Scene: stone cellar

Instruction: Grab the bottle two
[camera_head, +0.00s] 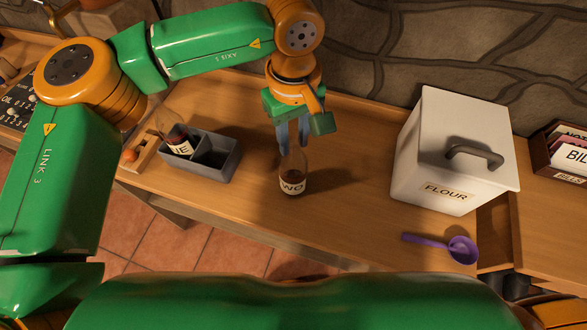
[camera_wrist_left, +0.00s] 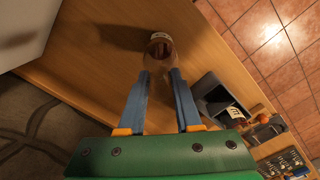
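Bottle two (camera_head: 292,183), clear glass with dark contents and a white label reading "WO", stands upright on the wooden table in the head view. It also shows beyond the fingertips in the left wrist view (camera_wrist_left: 160,47). My left gripper (camera_head: 293,146) points down over its top, in line with it. In the left wrist view its two blue-grey fingers (camera_wrist_left: 160,73) are spread apart, with the bottle's upper part between or just beyond the tips; I see no clear contact. My right gripper is in neither view.
A grey divided caddy (camera_head: 217,172) holds another bottle (camera_head: 178,138), labelled "NE", to the left. A white flour bin (camera_head: 432,191) and a purple scoop (camera_head: 461,249) are to the right. The table around bottle two is clear.

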